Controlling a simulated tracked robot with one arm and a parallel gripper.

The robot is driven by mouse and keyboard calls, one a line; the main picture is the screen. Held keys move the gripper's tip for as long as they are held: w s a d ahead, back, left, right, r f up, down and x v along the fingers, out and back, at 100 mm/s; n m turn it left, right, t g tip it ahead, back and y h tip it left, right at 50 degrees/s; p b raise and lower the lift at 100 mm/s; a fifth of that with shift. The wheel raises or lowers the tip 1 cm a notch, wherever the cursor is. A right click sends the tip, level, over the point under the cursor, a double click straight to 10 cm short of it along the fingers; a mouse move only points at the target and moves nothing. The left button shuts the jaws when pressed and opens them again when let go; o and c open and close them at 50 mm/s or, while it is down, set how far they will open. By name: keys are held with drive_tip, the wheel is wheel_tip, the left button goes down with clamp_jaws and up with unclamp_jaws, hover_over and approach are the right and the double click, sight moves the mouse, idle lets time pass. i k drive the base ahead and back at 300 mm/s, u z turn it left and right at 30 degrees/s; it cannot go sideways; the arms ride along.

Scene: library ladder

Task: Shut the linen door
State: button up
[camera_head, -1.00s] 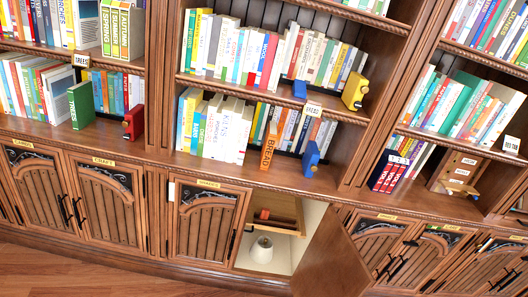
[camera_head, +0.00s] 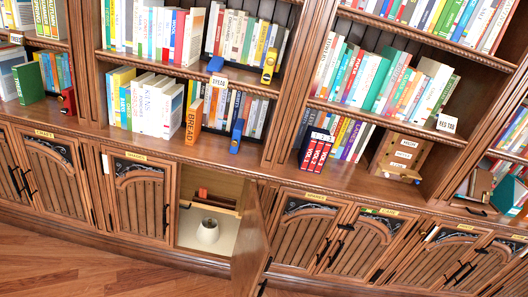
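One wooden cabinet door (camera_head: 257,238) in the lower row stands open, swung out from the cabinet toward me. It is hinged at the right side of its opening and seen at a steep angle. I cannot read any linen label on it. A dark handle shows near its lower edge. The open compartment (camera_head: 222,232) has pale walls, a shelf with reddish-brown items, and a white lamp-like object (camera_head: 208,231) below. The neighbouring door (camera_head: 140,205) on the left is shut. My gripper is not in view.
Wooden floor (camera_head: 90,262) lies clear in front of the cabinets at lower left. More shut doors (camera_head: 305,235) with dark handles continue to the right. Above, a ledge and shelves hold books, an orange BREAD book (camera_head: 194,122) and a wooden box (camera_head: 402,155).

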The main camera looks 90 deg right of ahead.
sight(252, 251)
drive_tip(key=k, duration=0.85)
drive_tip(key=z, duration=1.85)
drive_tip(key=k, duration=0.3)
drive_tip(key=z, duration=0.25)
drive_tip(key=i, duration=1.1)
